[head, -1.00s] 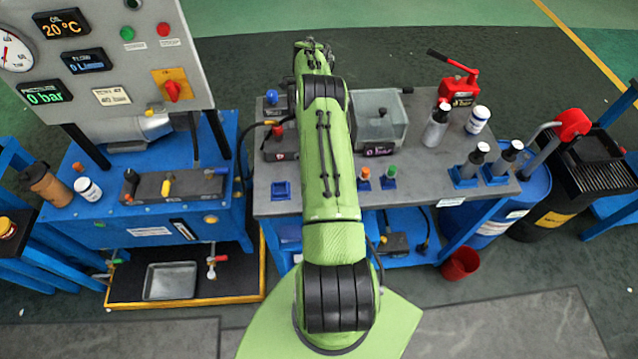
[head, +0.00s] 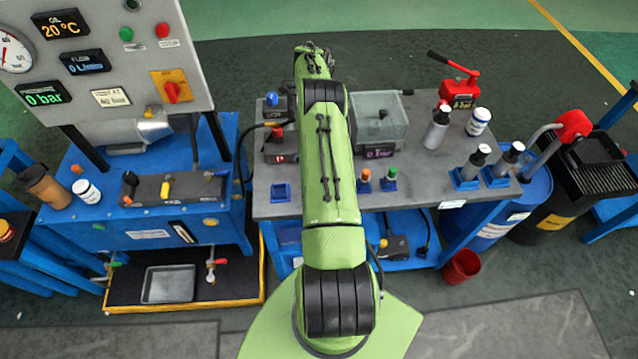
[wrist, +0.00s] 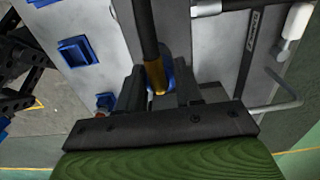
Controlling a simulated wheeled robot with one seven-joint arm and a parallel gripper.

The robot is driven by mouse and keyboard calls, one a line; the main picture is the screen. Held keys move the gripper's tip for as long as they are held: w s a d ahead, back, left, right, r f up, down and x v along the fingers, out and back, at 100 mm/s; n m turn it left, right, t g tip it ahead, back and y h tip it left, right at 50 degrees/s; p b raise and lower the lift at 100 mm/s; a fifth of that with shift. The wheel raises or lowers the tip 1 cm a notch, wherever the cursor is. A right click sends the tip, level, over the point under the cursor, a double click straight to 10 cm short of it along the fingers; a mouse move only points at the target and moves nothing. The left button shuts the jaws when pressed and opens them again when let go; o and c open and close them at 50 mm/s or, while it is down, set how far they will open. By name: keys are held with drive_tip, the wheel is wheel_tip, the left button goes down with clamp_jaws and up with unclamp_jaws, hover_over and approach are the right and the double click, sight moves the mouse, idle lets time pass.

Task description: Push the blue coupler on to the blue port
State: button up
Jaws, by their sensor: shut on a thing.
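In the wrist view my gripper (wrist: 158,80) is shut around a dark rod-like piece with a gold collar, and a blue part (wrist: 169,69) shows right beside the collar. I take this held piece to be the blue coupler; its front end and any contact with a port are hidden by the fingers. In the head view my arm covers the gripper and what it holds. A blue knob-like part (head: 271,99) stands on a dark block at the back left of the grey bench; whether it is the blue port I cannot tell.
On the grey bench (head: 430,175), a clear bin (head: 379,122) stands right of my arm, with a red hand pump (head: 458,90) and bottles beyond. Small orange (head: 365,181) and green (head: 390,179) pieces stand in front. A black hose curves in from the left.

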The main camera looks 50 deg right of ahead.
drive_tip(key=shift+f+b, duration=0.75)
drive_tip(key=shift+f, duration=0.15)
drive_tip(key=o, duration=1.2)
drive_tip(key=shift+r, duration=0.2)
drive_tip(key=shift+r+p, duration=1.55)
drive_tip(key=shift+r, duration=0.95)
drive_tip(key=shift+f, duration=0.1)
wheel_tip(320, 180, up, 16)
drive_tip(key=p, duration=0.3)
